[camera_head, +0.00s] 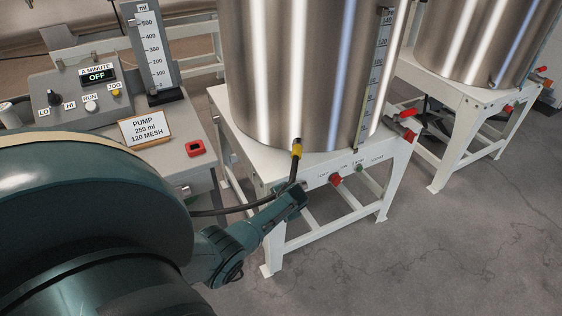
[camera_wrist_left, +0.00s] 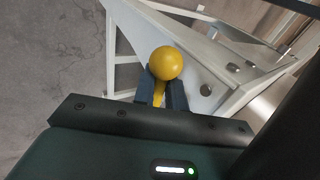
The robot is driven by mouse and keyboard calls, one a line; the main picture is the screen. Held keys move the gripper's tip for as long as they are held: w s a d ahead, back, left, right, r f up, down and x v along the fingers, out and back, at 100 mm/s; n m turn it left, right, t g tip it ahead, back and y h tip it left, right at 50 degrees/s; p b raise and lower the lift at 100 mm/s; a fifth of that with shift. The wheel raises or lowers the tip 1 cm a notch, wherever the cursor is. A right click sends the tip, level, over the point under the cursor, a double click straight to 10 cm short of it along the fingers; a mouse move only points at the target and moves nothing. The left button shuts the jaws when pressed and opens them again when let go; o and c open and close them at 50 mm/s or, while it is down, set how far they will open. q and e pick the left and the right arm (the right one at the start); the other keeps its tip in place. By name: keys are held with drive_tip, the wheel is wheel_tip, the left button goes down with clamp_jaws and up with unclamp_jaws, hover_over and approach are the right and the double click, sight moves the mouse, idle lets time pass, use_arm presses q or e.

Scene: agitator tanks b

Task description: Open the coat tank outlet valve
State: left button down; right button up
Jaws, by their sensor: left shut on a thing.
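I cannot tell from any label whether this is the coat tank. My left gripper (camera_head: 296,196) is below the fitting, at the frame's front left corner. In the left wrist view, a yellow ball knob (camera_wrist_left: 166,62) on a yellow stem sits between the fingers of my left gripper (camera_wrist_left: 162,90), which is shut on it. My right gripper is not in view.
A second tank (camera_head: 480,40) on a white stand is at the right. Red-handled valves (camera_head: 407,113) stick out between the stands. A red knob (camera_head: 336,179) is on the near frame. A pump control box (camera_head: 85,95) and measuring cylinder (camera_head: 150,50) stand at the left.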

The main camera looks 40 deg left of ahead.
use_arm(q)
drive_tip(key=shift+s+a+f, duration=0.15)
drive_tip(key=shift+s+a, duration=0.05)
drive_tip(key=shift+s, duration=0.15)
drive_tip(key=c, duration=1.7)
unclamp_jaws()
drive_tip(key=shift+o, duration=0.9)
drive_tip(key=shift+w, duration=0.1)
drive_tip(key=shift+d, duration=0.1)
